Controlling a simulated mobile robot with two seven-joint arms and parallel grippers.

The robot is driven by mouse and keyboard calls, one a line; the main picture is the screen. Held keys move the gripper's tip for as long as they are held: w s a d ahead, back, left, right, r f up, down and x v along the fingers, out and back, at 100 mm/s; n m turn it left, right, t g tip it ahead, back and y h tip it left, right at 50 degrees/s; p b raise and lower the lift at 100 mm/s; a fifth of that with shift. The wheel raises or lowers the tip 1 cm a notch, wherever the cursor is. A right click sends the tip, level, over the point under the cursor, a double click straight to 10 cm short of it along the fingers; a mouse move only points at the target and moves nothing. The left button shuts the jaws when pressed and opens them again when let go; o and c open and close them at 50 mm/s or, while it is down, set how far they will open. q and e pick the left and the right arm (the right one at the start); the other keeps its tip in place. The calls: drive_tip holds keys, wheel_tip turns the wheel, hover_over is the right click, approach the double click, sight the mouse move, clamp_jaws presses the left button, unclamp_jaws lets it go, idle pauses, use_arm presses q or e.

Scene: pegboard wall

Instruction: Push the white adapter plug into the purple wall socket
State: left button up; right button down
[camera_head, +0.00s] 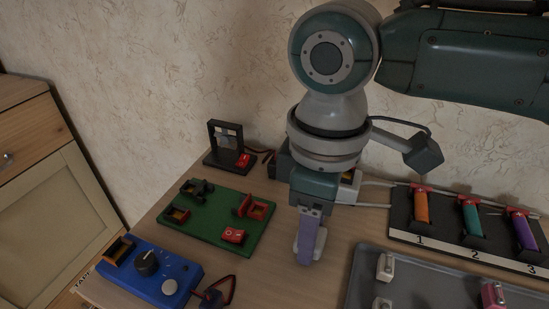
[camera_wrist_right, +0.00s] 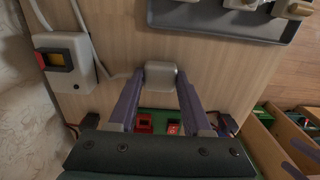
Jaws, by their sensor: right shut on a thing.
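My right gripper (camera_head: 308,255) points down over the bare wood between the green board and the grey tray. Its lavender fingers are shut on a small pale grey-white block, the white adapter plug (camera_wrist_right: 160,75), which shows between the fingertips in the right wrist view. In the head view the fingers hide most of it, and I cannot tell whether it touches the table. A purple cylinder (camera_head: 524,231) stands at label 3 of a dark rack at the right; I cannot tell whether it is a socket. No purple wall socket shows clearly. My left gripper is not in view.
The grey tray (camera_head: 358,283) at front right holds small white blocks and a pink one. The dark rack also has orange and teal cylinders. A green board (camera_head: 212,237), a blue box (camera_head: 140,281) and a black stand (camera_head: 211,143) are left. A white switch box (camera_wrist_right: 82,72) with cables is near the wall.

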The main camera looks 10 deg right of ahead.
wheel_tip(320, 180, up, 9)
drive_tip(key=shift+p, duration=1.25)
drive_tip(key=shift+r, duration=0.5)
